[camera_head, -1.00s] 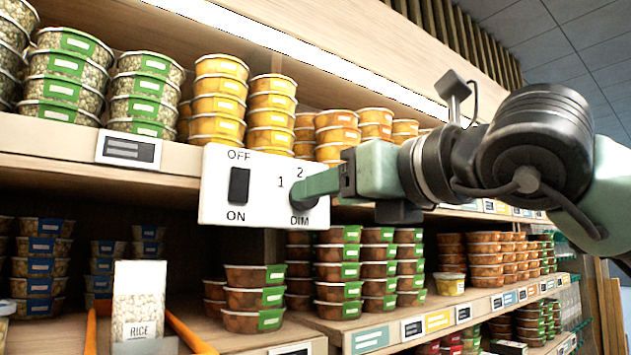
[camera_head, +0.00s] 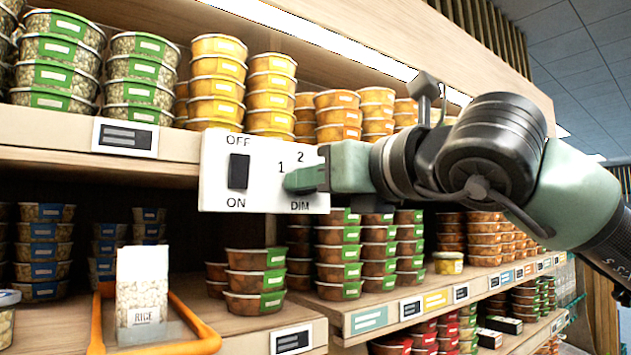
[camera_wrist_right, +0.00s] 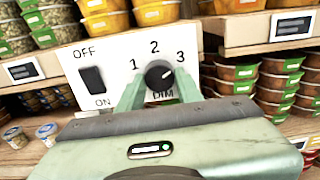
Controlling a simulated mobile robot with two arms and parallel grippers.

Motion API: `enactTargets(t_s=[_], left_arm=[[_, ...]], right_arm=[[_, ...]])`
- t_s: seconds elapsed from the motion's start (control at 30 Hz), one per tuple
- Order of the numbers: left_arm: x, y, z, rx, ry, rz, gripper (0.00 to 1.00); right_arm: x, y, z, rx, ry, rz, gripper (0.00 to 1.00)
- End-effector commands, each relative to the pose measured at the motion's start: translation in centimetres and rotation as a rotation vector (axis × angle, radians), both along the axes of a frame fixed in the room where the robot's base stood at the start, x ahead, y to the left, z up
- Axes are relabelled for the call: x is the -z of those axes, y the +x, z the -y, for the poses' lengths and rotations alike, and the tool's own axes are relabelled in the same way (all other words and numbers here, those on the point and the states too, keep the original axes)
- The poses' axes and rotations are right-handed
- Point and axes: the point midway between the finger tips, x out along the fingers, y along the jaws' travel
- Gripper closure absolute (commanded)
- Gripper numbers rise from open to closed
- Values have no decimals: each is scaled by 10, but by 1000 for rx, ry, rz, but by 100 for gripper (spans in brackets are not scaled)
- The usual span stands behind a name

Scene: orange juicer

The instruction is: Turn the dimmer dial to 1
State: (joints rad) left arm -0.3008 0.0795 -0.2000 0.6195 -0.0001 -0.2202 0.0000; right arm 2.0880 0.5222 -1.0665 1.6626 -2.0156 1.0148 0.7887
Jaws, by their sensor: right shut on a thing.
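The white switch panel (camera_head: 216,190) is fixed to the shelf front, with a black OFF/ON rocker switch (camera_head: 239,171) on its left and the DIM dial on its right. In the right wrist view the black dial (camera_wrist_right: 158,73) sits below the numbers 1, 2 and 3. A small pale mark on it lies at its right side, roughly towards 3. My right gripper (camera_head: 300,180) is at the dial, one green finger on each side (camera_wrist_right: 158,88), shut on it. In the head view the fingers hide the dial and the 3. My left gripper is not in view.
Shelves with stacked food tubs lie behind, above and below the panel. The space in front of the panel is free apart from my arm.

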Motion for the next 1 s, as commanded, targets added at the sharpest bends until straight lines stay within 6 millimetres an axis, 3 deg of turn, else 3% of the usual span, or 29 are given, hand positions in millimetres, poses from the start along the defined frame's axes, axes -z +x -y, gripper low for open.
enactTargets(t_s=[0.37, 1.0], left_arm=[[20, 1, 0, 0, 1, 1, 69], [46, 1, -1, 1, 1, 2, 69]], right_arm=[[3, 0, 0, -1, -135, 100, 100], [-1, 0, 1, 0, -618, 453, 100]])
